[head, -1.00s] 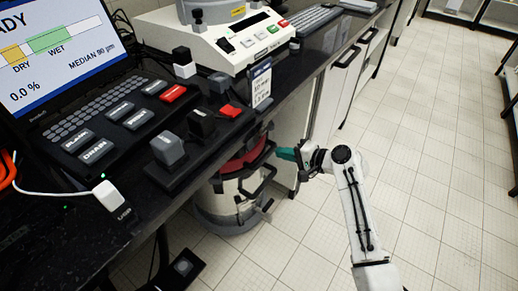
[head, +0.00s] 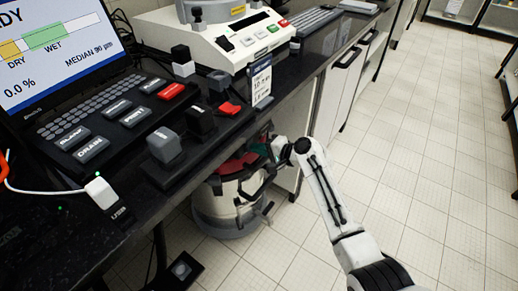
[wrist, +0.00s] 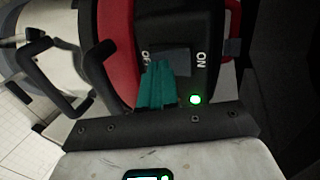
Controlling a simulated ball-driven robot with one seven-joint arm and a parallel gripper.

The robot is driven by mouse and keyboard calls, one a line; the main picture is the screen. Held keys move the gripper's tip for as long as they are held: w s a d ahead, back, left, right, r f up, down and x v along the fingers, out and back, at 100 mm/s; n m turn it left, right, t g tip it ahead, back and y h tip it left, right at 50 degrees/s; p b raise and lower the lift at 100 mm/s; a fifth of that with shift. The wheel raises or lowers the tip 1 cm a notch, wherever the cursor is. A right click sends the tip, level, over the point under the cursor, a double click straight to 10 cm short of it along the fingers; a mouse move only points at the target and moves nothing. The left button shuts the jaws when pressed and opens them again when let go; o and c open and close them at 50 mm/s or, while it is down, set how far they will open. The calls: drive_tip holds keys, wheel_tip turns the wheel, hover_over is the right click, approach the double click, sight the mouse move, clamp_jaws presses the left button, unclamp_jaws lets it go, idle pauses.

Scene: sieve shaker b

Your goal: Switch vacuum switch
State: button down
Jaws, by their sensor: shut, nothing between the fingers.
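The vacuum (head: 228,205) stands on the floor under the bench, with a metal drum and a red and black head. In the wrist view its red head (wrist: 117,45) carries a black panel with a dark switch (wrist: 174,59) between the labels OFF and ON. A green light (wrist: 195,99) glows, apparently on that panel, below ON. My gripper (wrist: 157,72) has teal fingers, shut and empty. Their tips are in front of the switch on its OFF side and partly cover that label. I cannot tell whether they touch. In the head view my gripper (head: 263,150) is partly hidden at the vacuum's head.
The bench edge (head: 215,150) runs above and left of my gripper. A laptop (head: 60,70), button panel (head: 110,125) and white instrument (head: 245,40) stand on it. Black handle bars (wrist: 65,75) lie left in the wrist view. The tiled floor (head: 430,150) at right is clear.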

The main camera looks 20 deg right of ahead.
drive_tip(key=shift+f, duration=0.1)
drive_tip(key=shift+w+a+f+b, duration=0.1)
drive_tip(key=shift+f+b, duration=0.1)
drive_tip(key=shift+b, duration=0.6)
drive_tip(key=shift+r, duration=0.25)
drive_tip(key=shift+r+p, duration=0.1)
drive_tip(key=shift+p, duration=0.25)
drive_tip(key=shift+r+p, duration=0.6)
drive_tip(key=shift+r, duration=0.15)
